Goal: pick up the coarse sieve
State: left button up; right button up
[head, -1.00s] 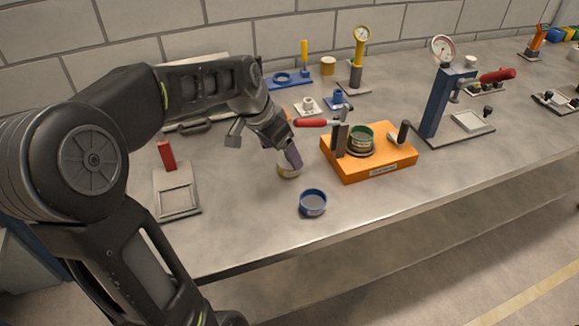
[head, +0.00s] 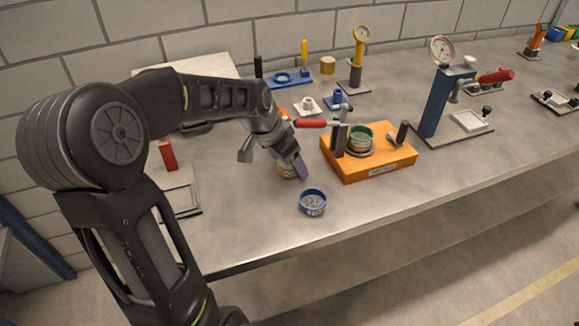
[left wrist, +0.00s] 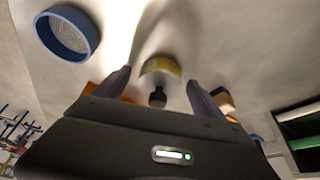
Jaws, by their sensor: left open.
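I cannot tell from the markings which sieve is the coarse one. A round blue-rimmed sieve (head: 313,202) lies on the bench near its front edge; its mesh shows at the upper left of the left wrist view (left wrist: 68,34). A small yellow-banded round piece (head: 287,171) stands on the bench, partly hidden by my left gripper (head: 294,165). In the left wrist view this yellow piece (left wrist: 160,66) appears ahead, between the spread fingers. My left gripper (left wrist: 160,88) is open, with nothing between its fingertips. A green-rimmed round sieve (head: 359,137) sits on the orange base. My right gripper is not in view.
A blue press (head: 437,105) stands farther right. A plate with a red block (head: 167,154) is partly behind my arm.

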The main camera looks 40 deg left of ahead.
pick_arm(q)
jog(key=c, duration=1.4)
jog(key=shift+c, duration=0.2)
jog(key=shift+s+a+r, duration=0.1)
jog(key=shift+s+r, duration=0.2)
jog(key=shift+r, duration=0.05)
jog(key=s+a+r+b, duration=0.2)
jog(key=s+r, duration=0.5)
jog(key=s, duration=0.6)
jog(key=shift+a+r, duration=0.2)
jog(key=shift+a, duration=0.2)
